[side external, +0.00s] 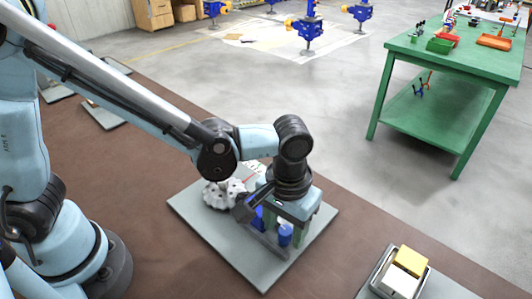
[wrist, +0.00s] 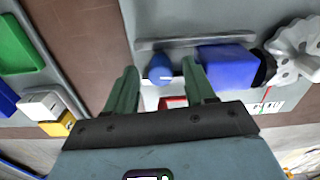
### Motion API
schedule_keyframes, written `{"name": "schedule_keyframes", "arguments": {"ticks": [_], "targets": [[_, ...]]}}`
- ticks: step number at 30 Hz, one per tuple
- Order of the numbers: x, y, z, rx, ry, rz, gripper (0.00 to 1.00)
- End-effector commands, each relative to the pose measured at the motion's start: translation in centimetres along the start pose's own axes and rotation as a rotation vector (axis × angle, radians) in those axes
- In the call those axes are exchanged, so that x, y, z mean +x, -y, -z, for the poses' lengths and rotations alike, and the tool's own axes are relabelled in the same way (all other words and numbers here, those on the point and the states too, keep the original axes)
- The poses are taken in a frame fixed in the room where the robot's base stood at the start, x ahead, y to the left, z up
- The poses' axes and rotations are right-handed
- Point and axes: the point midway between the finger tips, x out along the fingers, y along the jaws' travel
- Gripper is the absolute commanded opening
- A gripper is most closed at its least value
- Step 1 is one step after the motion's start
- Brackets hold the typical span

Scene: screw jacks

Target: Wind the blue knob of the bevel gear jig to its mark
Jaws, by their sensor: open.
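The bevel gear jig stands on a grey plate (side external: 222,240), with a white toothed bevel gear (side external: 222,194) at its left in the side view. In the wrist view the gear (wrist: 296,50) is at the right, beside a blue block (wrist: 226,58). The blue knob (wrist: 160,68) has a small white line on its near side; it also shows low on the jig in the side view (side external: 285,235). My gripper (wrist: 160,74) is open, its green fingers on either side of the knob, apparently without touching. A red piece (wrist: 174,102) shows partly beyond the palm; the mark cannot be made out surely.
A grey tray (side external: 372,285) with a yellow and a white block stands front right. Other grey plates lie at the back left of the brown surface (side external: 150,215). A green workbench (side external: 450,60) stands apart at the back right.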

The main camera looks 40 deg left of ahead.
Motion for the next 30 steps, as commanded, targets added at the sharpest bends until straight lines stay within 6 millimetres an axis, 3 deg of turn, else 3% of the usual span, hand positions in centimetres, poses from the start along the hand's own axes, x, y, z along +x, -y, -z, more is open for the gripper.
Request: {"name": "schedule_keyframes", "arguments": {"ticks": [6,16,30], "targets": [[0.00,0.00,0.00,0.000,0.000,0.000,0.51],[-0.02,0.00,0.00,0.000,0.000,0.000,0.01],[-0.02,0.02,0.02,0.118,0.000,0.000,0.00]]}}
